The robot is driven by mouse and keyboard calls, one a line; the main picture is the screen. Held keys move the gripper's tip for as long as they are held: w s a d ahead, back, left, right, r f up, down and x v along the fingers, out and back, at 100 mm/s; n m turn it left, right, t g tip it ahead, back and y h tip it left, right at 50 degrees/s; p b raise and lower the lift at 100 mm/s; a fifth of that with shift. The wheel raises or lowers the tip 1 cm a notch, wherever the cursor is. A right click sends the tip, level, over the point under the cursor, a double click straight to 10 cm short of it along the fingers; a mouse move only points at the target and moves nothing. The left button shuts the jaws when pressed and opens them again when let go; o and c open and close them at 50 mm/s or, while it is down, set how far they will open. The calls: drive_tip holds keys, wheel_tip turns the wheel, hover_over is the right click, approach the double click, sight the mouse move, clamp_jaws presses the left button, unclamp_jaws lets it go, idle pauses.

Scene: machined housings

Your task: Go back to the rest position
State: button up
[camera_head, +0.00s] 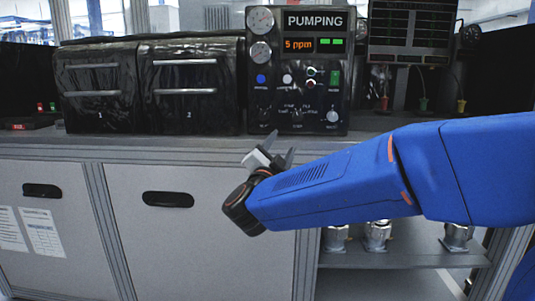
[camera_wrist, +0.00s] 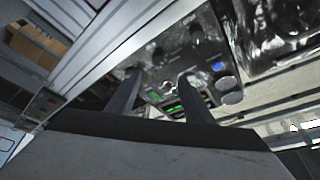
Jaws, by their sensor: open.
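My gripper (camera_head: 280,148) is at the end of my blue arm, in the middle of the head view, at about the height of the bench top (camera_head: 190,147). It points up and back toward the black control panel (camera_head: 340,75) marked PUMPING. Its two fingers are apart with nothing between them. In the wrist view my gripper (camera_wrist: 158,76) shows both dark fingers spread, with the panel's knobs and lit buttons beyond them, seen upside down. Whether the fingertips touch the bench edge or panel is not clear; they look free.
Two black drawer units (camera_head: 100,87) (camera_head: 190,85) stand left of the panel. Several silver metal housings (camera_head: 377,236) stand on the lower shelf (camera_head: 400,258), partly behind my arm. White cabinet doors (camera_head: 50,220) fill the front left. A dark screen unit (camera_head: 411,30) is at the back right.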

drive_tip(key=s+d+f+n+g+y, duration=0.2)
drive_tip(key=s+d+f+n+g, duration=0.2)
drive_tip(key=s+f, duration=0.4)
drive_tip(key=s+d+f+n+g+y, duration=0.3)
drive_tip(key=s+d+f+n+g, duration=0.2)
drive_tip(key=s, duration=1)
drive_tip(key=s+d+f+n+g+y, duration=0.3)
drive_tip(key=s+d+f+n+g, duration=0.2)
drive_tip(key=s+d+f, duration=0.4)
wheel_tip(320, 180, down, 4)
drive_tip(key=s, duration=0.2)
drive_tip(key=shift+s+d+f+g, duration=0.15)
drive_tip(key=shift+s+g, duration=0.15)
drive_tip(key=shift+s, duration=0.05)
drive_tip(key=shift+w, duration=0.1)
idle(1.4)
